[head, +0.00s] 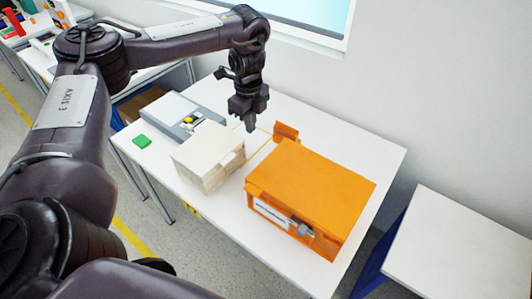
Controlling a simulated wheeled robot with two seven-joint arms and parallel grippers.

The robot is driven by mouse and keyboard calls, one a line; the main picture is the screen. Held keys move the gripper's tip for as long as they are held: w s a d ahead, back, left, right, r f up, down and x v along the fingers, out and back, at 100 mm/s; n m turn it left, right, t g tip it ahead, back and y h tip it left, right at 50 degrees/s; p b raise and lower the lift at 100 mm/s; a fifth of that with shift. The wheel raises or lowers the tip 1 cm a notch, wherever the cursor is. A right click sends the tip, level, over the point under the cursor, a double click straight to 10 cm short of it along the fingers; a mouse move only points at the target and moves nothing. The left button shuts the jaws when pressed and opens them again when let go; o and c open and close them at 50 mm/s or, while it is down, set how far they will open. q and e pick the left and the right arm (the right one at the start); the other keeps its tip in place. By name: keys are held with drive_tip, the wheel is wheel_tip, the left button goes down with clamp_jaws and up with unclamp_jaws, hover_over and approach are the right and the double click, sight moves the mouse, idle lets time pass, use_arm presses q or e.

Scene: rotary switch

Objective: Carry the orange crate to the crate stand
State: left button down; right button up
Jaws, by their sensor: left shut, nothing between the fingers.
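The large orange box (316,190), which looks like the orange crate, sits on the right part of the white table (358,155). Its near face has a pale panel and a grey knob (303,228). My left gripper (250,128) is shut and empty, pointing down above the table behind the cream box and to the left of the orange box. It is apart from the orange box. A white-topped stand with a blue side (462,250) is at the lower right, past the table's edge; I cannot tell if it is the crate stand. My right gripper is out of view.
A cream box (207,156) stands left of the orange box. A grey panel with a yellow button (180,116) and a green block (142,141) lie farther left. A small orange piece (286,132) stands behind the orange box. The wall and window border the back.

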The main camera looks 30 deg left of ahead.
use_arm(q)
drive_tip(key=d+f, duration=0.4)
drive_tip(key=f, duration=0.6)
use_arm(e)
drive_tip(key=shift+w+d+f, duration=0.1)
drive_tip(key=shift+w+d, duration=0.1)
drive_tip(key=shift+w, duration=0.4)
use_arm(q)
drive_tip(key=shift+s+f, duration=0.1)
drive_tip(key=shift+f, duration=0.05)
